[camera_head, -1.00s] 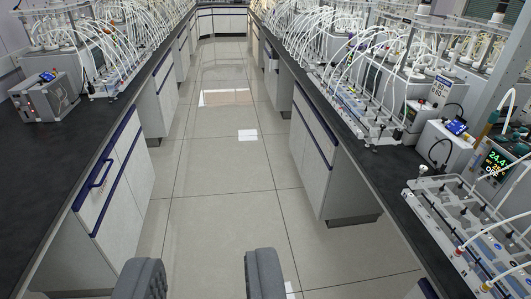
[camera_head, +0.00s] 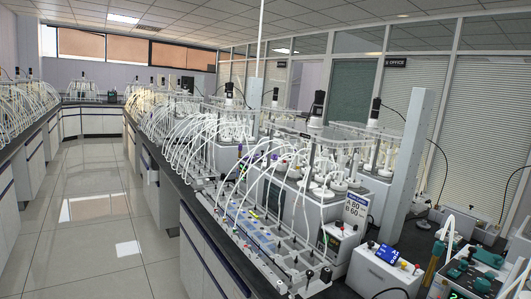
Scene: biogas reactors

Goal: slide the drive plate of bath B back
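Bath B's drive plate cannot be told for certain from its neighbours. The nearest bath (camera_head: 282,200) stands on the right bench, with many white tubes curving from its top over its front. Clear plates with black motors (camera_head: 318,105) stand above the baths. A small white sign (camera_head: 356,208) with blurred lettering stands at the near bath's right end. My gripper is not in view.
A long rack (camera_head: 262,238) of small fittings runs along the bench's front edge. The tiled aisle (camera_head: 95,220) at left is clear.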

